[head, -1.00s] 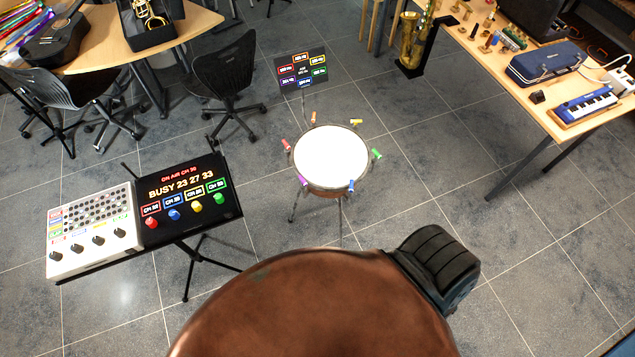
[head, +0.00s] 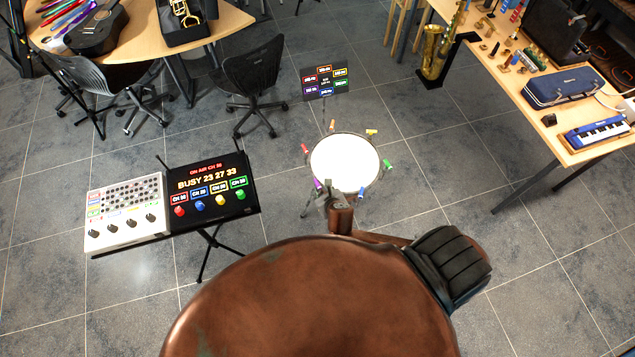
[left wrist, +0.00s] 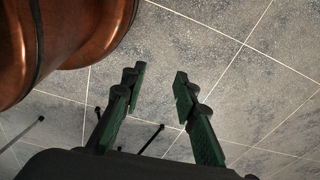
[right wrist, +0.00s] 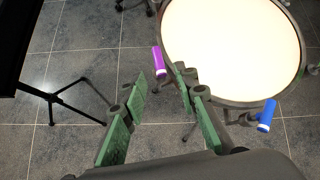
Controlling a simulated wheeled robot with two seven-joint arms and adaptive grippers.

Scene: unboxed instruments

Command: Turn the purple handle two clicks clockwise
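The purple handle (head: 318,184) sits on the near-left rim of a round white-topped drum (head: 345,162). In the right wrist view the purple handle (right wrist: 158,62) hangs at the drum's left edge, just beyond my fingertips. My right gripper (right wrist: 161,82) is open and empty, with its right finger close to the rim. In the head view my right gripper (head: 324,199) is at the drum's near-left side, partly hidden by its own arm. My left gripper (left wrist: 158,80) is open and empty over bare floor in the left wrist view.
Red (head: 305,149), orange, yellow (head: 371,132), green (head: 388,165) and blue (right wrist: 266,115) handles ring the drum. A stand with a lit display (head: 211,184) and knob panel is left. A small sign (head: 325,81) stands behind. A table (head: 560,145) is right.

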